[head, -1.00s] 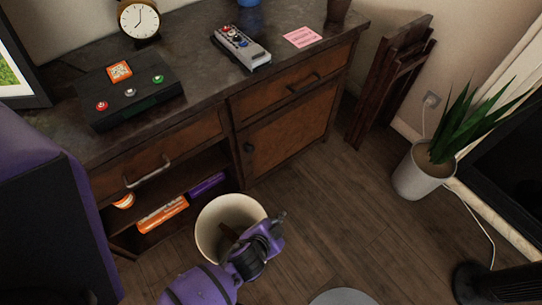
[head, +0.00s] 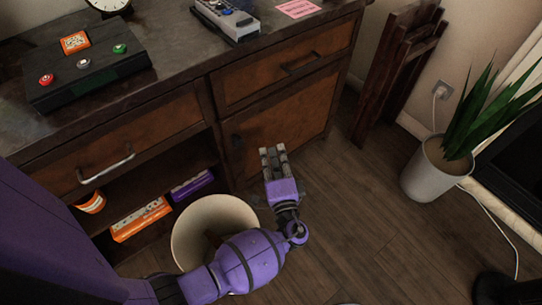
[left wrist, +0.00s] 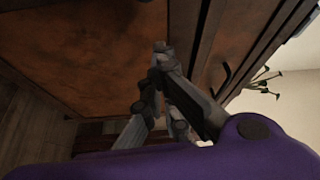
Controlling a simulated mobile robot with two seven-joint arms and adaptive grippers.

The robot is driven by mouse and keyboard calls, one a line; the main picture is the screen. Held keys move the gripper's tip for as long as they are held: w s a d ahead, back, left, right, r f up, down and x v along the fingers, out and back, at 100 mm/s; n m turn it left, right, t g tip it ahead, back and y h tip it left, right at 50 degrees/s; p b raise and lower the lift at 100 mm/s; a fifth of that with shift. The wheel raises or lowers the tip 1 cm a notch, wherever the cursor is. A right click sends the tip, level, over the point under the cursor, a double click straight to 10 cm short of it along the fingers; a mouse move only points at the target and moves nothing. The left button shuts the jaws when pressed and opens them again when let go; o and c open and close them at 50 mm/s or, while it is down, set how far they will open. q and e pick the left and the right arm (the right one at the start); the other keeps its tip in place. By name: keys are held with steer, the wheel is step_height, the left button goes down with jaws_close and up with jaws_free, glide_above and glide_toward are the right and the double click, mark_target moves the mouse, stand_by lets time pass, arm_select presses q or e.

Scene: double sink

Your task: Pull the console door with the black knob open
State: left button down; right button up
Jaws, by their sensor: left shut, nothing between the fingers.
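The console door (head: 285,128) is a brown panel in a dark frame at the console's lower right, and it looks closed. Its small black knob (head: 237,141) is on the door's left side. My left gripper (head: 273,151) is in front of the door's lower part, to the right of the knob and a little lower. It is shut and empty, and appears apart from the knob. In the left wrist view, my gripper's fingers (left wrist: 160,65) stand before the brown door panel (left wrist: 75,45); I cannot make out the knob there. My right gripper is not in view.
A white bin (head: 188,232) stands on the floor beside my left forearm. A drawer with a dark handle (head: 300,62) is above the door. Open shelves (head: 150,185) are left of it. A potted plant (head: 430,172) stands at right. The wood floor (head: 350,220) between is clear.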

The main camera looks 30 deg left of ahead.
arm_select(q)
steer(key=x, duration=0.8)
steer(key=shift+s+a+f, duration=0.15)
steer(key=shift+s+a, duration=0.1)
steer(key=shift+s, duration=0.45)
steer(key=shift+s+a+f, duration=0.1)
steer(key=shift+s+a, duration=0.2)
steer(key=shift+s, duration=0.35)
steer(key=shift+s+a+f, duration=0.15)
steer(key=shift+s+a, duration=0.1)
steer(key=shift+s, duration=0.45)
